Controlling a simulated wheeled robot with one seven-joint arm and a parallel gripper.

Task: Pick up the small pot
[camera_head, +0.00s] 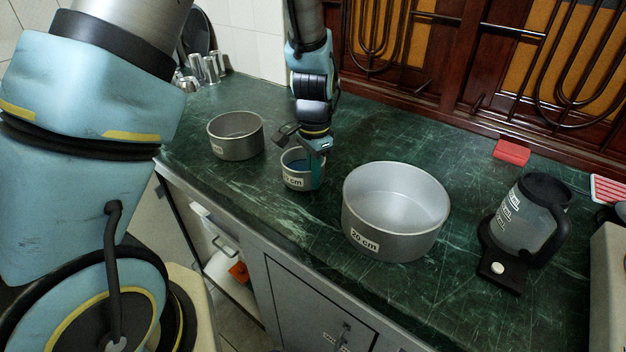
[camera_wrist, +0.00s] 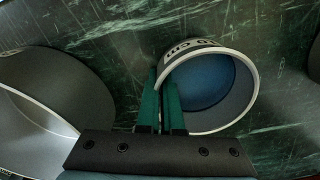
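The small pot (camera_head: 292,183) is a grey metal pot with a white cm label and a bluish inside. It stands on the green counter between two larger pots, upright or nearly so; I cannot tell whether its base touches the counter. My gripper (camera_head: 318,172) points down at its right side. In the wrist view, the teal fingers (camera_wrist: 161,90) are close together across the small pot's rim (camera_wrist: 247,70), one outside and one inside, with the wall between them. The gripper looks shut on this wall. The fingers hide part of the wall.
A medium pot (camera_head: 238,145) stands to the left and a large 20 cm pot (camera_head: 393,235) to the right. A clear pitcher (camera_head: 520,222), a red block (camera_head: 511,151) and glasses (camera_head: 208,68) are farther off. The counter's front edge (camera_head: 250,222) is close.

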